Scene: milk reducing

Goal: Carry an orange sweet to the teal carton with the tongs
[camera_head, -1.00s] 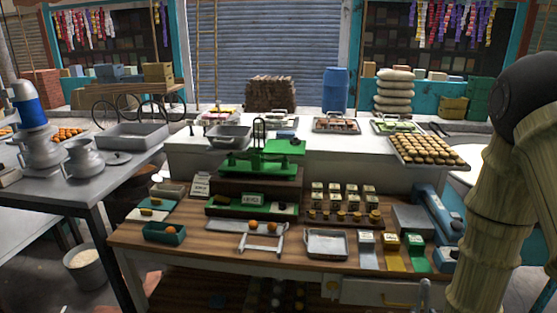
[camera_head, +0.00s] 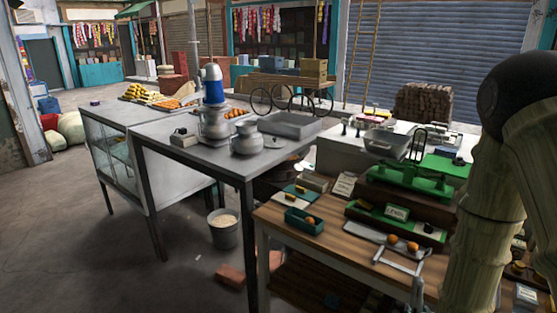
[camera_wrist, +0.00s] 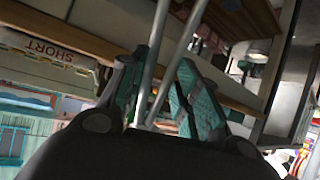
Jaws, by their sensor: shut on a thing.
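The two tong arms run upward in that view. Their tips are out of frame, so I cannot tell whether they hold a sweet.
A pale metal frame (camera_head: 400,264) stands by the grey tray. A green scale (camera_head: 410,180) stands behind. A grey metal table (camera_head: 225,160) with jugs (camera_head: 213,122) is to the left. A bucket (camera_head: 222,232) stands on the floor, which is open at left.

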